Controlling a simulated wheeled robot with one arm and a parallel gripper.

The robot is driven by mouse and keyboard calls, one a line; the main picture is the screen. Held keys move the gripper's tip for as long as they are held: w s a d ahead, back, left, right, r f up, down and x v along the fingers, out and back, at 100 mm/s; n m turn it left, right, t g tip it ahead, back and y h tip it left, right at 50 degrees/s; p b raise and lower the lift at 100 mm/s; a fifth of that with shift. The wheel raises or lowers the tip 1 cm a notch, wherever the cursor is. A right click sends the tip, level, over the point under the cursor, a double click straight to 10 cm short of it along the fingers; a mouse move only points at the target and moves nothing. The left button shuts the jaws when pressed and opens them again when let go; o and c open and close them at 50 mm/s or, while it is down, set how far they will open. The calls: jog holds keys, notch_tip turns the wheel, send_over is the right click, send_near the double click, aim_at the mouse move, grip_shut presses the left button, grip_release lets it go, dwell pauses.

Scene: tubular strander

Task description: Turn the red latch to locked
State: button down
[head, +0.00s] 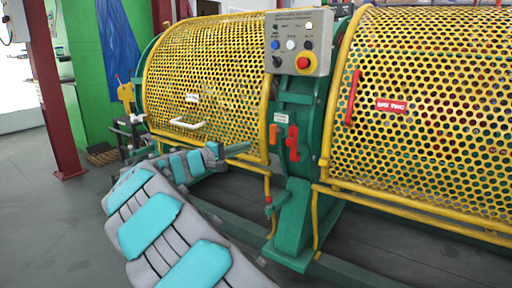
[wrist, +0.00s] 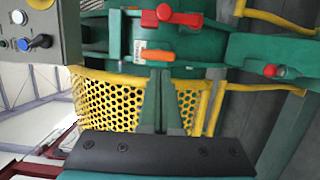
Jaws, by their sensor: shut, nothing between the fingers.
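The red latch (head: 293,145) is on the green post between the two yellow guards, its handle hanging down in the head view. In the wrist view, which is turned sideways, the red latch (wrist: 180,18) is at the top with its handle pointing right. An orange lever (head: 274,134) sits just left of it; the orange lever (wrist: 155,55) is nearer my fingers in the wrist view. My gripper (head: 248,147) is shut and empty, left of the post and apart from the latch. Its narrow fingers (wrist: 160,78) point towards the orange lever and latch.
A grey control box (head: 300,42) with a red stop button (head: 304,63) is above the latch. Yellow mesh guards (head: 205,80) flank the post. A white handle (head: 188,125) is on the left guard, a red handle (head: 353,98) on the right. A small red knob (head: 268,200) is lower down.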

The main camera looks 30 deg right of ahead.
aim_at(292, 145)
jog(key=s+d, duration=0.2)
jog(key=d, duration=0.9)
jog(key=shift+s+d, duration=0.15)
jog(key=shift+s, duration=0.1)
jog(key=shift+b, duration=0.4)
jog(key=shift+m, duration=0.3)
